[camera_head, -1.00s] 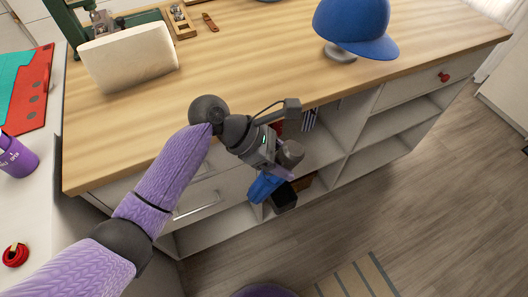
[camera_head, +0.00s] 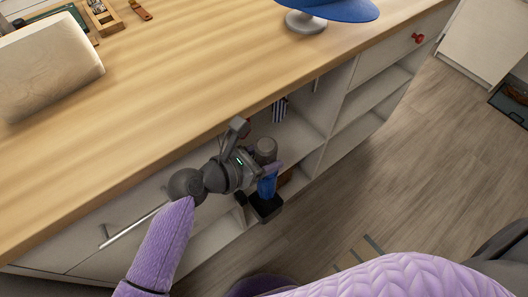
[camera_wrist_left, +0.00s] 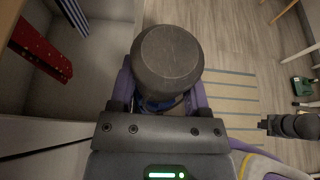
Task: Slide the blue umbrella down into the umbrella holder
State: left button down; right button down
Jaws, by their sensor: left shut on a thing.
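The blue umbrella (camera_head: 267,187) hangs roughly upright from my left gripper (camera_head: 267,170), in front of the cubby shelving. My left gripper is shut on it just below its dark, thick handle (camera_head: 265,149). The round handle top fills the middle of the left wrist view (camera_wrist_left: 168,58), with a little blue showing beneath it. The black umbrella holder (camera_head: 265,210) is directly below. The umbrella's lower end overlaps the holder's opening in the head view; I cannot tell how deep it reaches. The holder is hidden in the wrist view.
The wooden counter (camera_head: 190,80) overhangs the shelving close to my left wrist. A blue cap on a stand (camera_head: 318,8) and a cream block (camera_head: 45,65) are on it. Striped items (camera_head: 279,110) sit in a cubby.

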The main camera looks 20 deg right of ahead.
pick_arm(q)
notch_tip(320, 180, down, 3)
jog(key=shift+r+b, duration=0.2)
jog(key=shift+b, duration=0.85)
notch_tip(320, 180, down, 5)
jog(key=b, duration=0.3)
jog(key=shift+f+b, duration=0.15)
jog(key=shift+b, duration=0.15)
